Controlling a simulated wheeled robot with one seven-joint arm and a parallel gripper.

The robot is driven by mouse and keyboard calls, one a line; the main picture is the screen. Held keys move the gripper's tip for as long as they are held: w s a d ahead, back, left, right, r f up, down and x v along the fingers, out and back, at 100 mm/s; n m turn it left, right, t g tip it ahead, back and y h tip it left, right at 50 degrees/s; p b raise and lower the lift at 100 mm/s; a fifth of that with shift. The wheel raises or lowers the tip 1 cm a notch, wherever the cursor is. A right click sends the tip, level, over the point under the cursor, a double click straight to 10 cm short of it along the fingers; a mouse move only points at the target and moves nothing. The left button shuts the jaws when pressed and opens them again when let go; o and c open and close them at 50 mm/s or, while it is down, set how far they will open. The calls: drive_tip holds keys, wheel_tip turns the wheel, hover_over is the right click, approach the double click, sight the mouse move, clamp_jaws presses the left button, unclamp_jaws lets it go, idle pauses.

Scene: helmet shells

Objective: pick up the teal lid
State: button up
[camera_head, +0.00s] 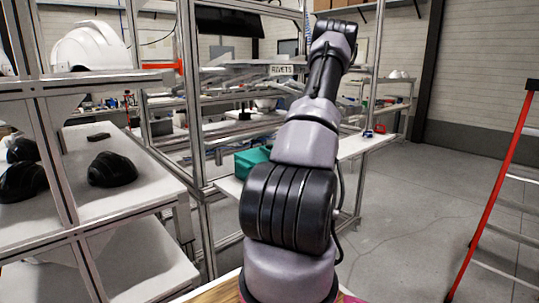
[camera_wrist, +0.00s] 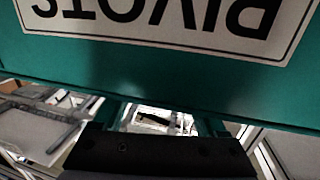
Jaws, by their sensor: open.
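A teal object with a flat face (camera_wrist: 150,75) fills the upper part of the wrist view, very close. It bears a white label reading PIVOTS upside down. I cannot tell whether this face is the lid or a box side. In the head view a teal box-like thing (camera_head: 250,160) sits on a white bench left of my arm, partly hidden by it. My gripper (camera_wrist: 166,118) is open, its two fingers apart just below the teal face's lower edge, with background visible between them. I cannot tell whether they touch it. The gripper is hidden in the head view.
A metal frame rack with a white helmet shell (camera_head: 91,47) and black shells (camera_head: 111,169) stands at the left. A small label (camera_head: 281,70) hangs on the rack behind. A red ladder (camera_head: 497,190) stands at the right. The grey floor (camera_head: 405,225) between is clear.

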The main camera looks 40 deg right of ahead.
drive_tip(key=shift+w+d, duration=0.2)
drive_tip(key=shift+w, duration=0.65)
drive_tip(key=c, duration=1.1)
clamp_jaws()
